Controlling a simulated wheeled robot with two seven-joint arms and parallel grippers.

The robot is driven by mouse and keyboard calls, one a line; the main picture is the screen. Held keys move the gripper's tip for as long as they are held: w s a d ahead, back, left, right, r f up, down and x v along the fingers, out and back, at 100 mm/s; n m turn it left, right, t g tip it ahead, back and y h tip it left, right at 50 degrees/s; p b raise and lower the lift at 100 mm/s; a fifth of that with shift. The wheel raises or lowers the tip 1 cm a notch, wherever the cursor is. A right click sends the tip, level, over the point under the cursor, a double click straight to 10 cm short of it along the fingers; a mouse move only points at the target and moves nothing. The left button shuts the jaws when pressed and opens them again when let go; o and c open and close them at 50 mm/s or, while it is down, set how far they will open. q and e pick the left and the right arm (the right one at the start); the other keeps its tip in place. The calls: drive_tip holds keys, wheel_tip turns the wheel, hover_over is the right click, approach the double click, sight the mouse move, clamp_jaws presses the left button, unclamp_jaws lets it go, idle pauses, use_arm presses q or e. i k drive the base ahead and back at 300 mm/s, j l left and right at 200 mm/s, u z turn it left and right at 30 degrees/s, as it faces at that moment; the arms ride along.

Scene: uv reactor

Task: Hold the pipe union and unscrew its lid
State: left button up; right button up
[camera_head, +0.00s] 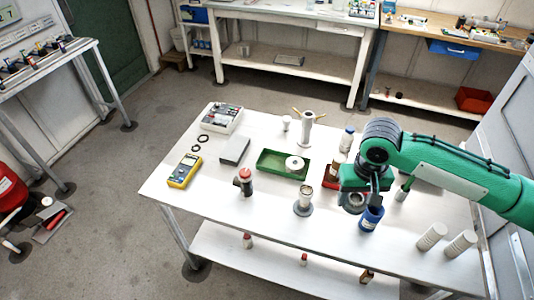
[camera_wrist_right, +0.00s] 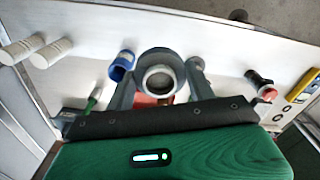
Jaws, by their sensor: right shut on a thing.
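My right gripper (camera_head: 362,198) hangs over the right half of the white table in the head view. It is shut on a grey, ring-topped round piece that looks like the pipe union (camera_head: 354,202). In the right wrist view, the pipe union (camera_wrist_right: 159,77) sits between the two grey fingers of the right gripper (camera_wrist_right: 161,88), and its pale round opening faces the camera. I cannot tell whether a lid is on its far end. Its lower part is hidden by the gripper. My left gripper is in neither view.
A blue container (camera_head: 370,219) stands close beside the held piece. A pale cylinder on a grey disc (camera_head: 304,200) stands to the left. A green tray (camera_head: 263,173), a yellow multimeter (camera_head: 185,171) and white cylinders (camera_head: 432,236) share the table. The front left of the tabletop is clear.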

sight(303, 208)
drive_tip(key=i+j+u, duration=0.1)
drive_tip(key=i+j, duration=0.3)
drive_tip(key=i+j+u, duration=0.15)
drive_tip(key=i+j, duration=0.15)
drive_tip(key=i, duration=0.3)
